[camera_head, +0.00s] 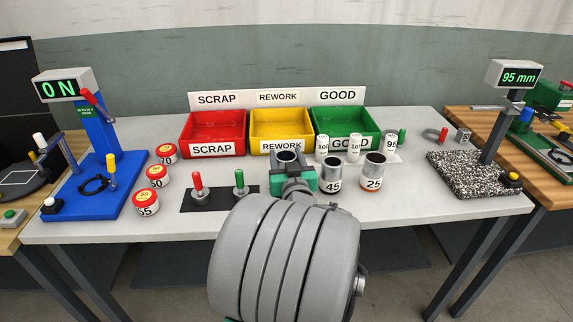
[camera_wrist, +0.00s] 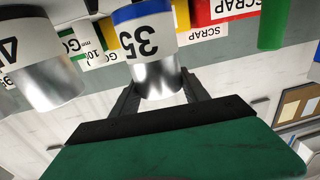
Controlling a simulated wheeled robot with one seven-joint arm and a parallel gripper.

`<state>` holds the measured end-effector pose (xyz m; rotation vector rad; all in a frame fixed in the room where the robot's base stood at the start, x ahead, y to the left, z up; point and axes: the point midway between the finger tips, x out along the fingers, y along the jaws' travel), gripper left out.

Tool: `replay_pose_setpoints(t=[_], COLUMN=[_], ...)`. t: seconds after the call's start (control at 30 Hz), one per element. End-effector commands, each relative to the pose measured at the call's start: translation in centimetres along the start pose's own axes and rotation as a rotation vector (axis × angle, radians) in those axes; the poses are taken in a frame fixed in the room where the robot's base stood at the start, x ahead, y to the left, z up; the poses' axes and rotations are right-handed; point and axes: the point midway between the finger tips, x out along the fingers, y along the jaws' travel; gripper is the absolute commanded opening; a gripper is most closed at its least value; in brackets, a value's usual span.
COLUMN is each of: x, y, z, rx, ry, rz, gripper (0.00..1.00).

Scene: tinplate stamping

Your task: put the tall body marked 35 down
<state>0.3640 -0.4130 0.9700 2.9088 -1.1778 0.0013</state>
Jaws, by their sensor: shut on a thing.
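The tall body marked 35 (camera_wrist: 145,38) is a bare metal cylinder with a white label and a blue band. It sits between the fingers of my gripper (camera_wrist: 160,95) in the wrist view, which is upside down. In the head view the body (camera_head: 287,158) shows its open top in front of the yellow bin. My gripper (camera_head: 292,184) is shut on it there. Its lower part is hidden by my gripper and arm, so I cannot tell whether its base touches the table.
Bodies marked 45 (camera_head: 332,176) and 25 (camera_head: 374,170) stand close on the right. A black plate (camera_head: 218,203) with red and green handled pieces lies on the left. Red, yellow and green bins (camera_head: 345,147) stand behind. The table (camera_head: 430,205) is clear at front right.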

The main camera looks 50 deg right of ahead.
Motion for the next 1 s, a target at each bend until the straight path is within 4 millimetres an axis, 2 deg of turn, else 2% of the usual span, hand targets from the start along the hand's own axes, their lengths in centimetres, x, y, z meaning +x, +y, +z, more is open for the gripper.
replay_pose_setpoints(t=[0.03,0.1,0.3,0.33,0.5,0.6,0.87,1.0], x=[-0.1,-0.1,-0.1,-0.1,-0.1,-0.1,-0.3,-2.1], y=[0.1,0.1,0.1,0.1,0.1,0.1,0.2,0.4], z=[1.6,2.6,2.5,2.5,2.5,2.5,2.5,2.6], rx=[0.003,0.003,0.001,0.001,0.001,0.001,0.001,0.001], ry=[-0.004,-0.004,0.0,-0.001,-0.001,-0.001,-0.001,0.001], rz=[0.003,0.002,0.002,0.002,0.002,0.002,0.003,0.007], gripper=[0.0,0.0,0.0,0.55,0.68,0.75,0.75,0.75])
